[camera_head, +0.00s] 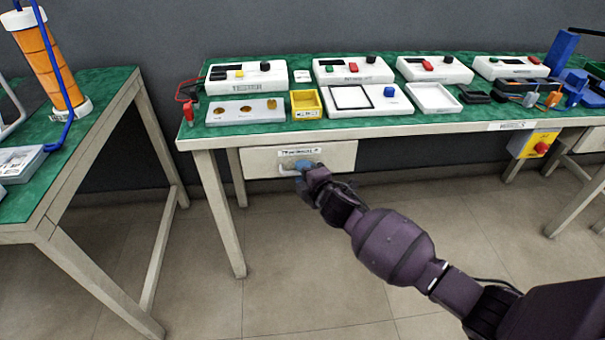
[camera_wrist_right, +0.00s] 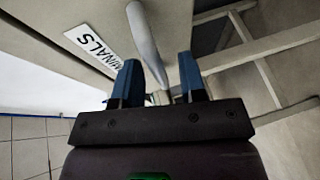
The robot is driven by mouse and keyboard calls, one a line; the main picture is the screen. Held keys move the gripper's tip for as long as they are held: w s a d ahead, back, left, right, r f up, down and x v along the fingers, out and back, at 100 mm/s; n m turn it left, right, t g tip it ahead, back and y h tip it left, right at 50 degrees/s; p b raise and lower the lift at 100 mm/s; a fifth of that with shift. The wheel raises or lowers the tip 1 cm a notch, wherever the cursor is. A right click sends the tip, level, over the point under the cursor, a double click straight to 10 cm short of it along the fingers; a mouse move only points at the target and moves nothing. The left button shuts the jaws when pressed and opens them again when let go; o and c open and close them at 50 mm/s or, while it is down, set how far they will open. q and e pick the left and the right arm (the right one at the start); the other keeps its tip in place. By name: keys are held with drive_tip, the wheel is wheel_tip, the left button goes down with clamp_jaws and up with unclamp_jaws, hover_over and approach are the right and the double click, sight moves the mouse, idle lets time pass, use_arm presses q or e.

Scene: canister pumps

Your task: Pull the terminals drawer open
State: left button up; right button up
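The terminals drawer (camera_head: 340,158) is a pale box front under the green-topped bench, and it looks closed. Its white label (camera_head: 300,151) reads in part "MINALS" in the right wrist view (camera_wrist_right: 92,45). A light grey bar handle (camera_wrist_right: 145,40) stands off the drawer front below the label. My right gripper (camera_head: 303,167) is at the handle. In the right wrist view its two blue fingers (camera_wrist_right: 160,80) are spread, with the handle running between them and a gap visible beside the bar. In the head view the gripper hides most of the handle. My left gripper is out of view.
The bench top (camera_head: 410,128) carries several white instrument boxes, a yellow bin (camera_head: 306,104) and trays above the drawer. Bench legs (camera_head: 219,215) stand left of the drawer. Another green-topped table (camera_head: 85,150) is at left. The floor (camera_head: 310,270) before the drawer is clear.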

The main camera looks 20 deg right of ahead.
drive_tip(key=c, duration=0.4)
drive_tip(key=shift+c, duration=1.3)
clamp_jaws()
drive_tip(key=shift+s+a, duration=0.1)
drive_tip(key=shift+s, duration=0.05)
